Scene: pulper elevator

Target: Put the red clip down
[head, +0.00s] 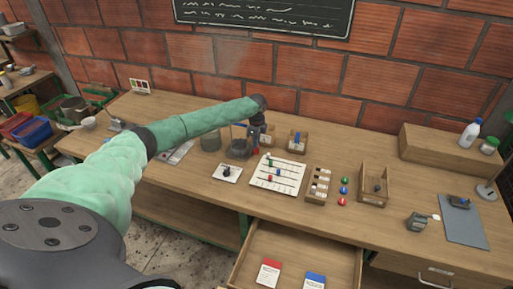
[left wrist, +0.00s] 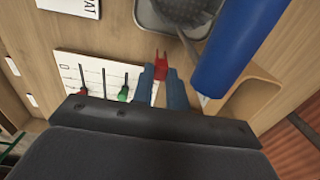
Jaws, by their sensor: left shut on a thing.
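My left gripper (head: 257,145) points down over the back middle of the bench, behind the white board with coloured pegs. Its two blue-grey fingers show in the left wrist view (left wrist: 161,92). They are shut on the red clip (left wrist: 161,66), whose forked end sticks out past the fingertips. In the head view the clip (head: 255,151) is a small red spot below the gripper. It looks held just above the bench; I cannot tell whether it touches anything. My right gripper is not in view.
The white board (head: 290,187) bears several coloured pegs. A blue cylinder (left wrist: 237,45) is close beside the fingers. An open drawer (head: 335,245) juts out in front. Bare bench lies front left.

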